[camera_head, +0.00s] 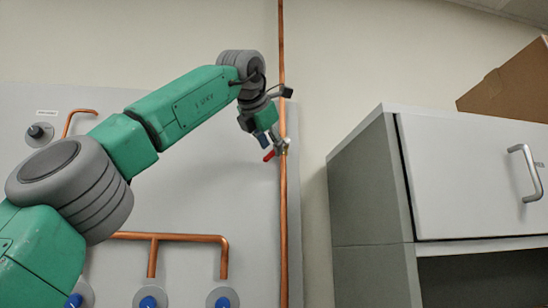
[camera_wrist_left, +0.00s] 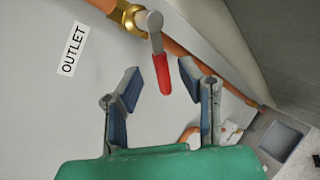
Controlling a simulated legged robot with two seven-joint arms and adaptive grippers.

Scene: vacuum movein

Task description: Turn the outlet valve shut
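The outlet valve is a brass body (camera_wrist_left: 129,17) on a copper pipe, with a metal lever ending in a red handle (camera_wrist_left: 162,74). In the left wrist view the lever points down toward my gripper, at an angle to the pipe. In the head view the red handle (camera_head: 268,155) sticks out to the lower left of the vertical pipe. My left gripper (camera_wrist_left: 161,77) is open, its blue-padded fingers on either side of the red handle's end with gaps visible. It also shows in the head view (camera_head: 268,140), just above the handle. My right gripper is not in view.
An "OUTLET" label (camera_wrist_left: 73,49) is on the panel. The vertical copper pipe (camera_head: 283,220) runs along the panel's right edge. A grey cabinet (camera_head: 370,200) with a white door stands at right, a cardboard box (camera_head: 510,85) on top. Blue-knobbed valves (camera_head: 148,302) sit below.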

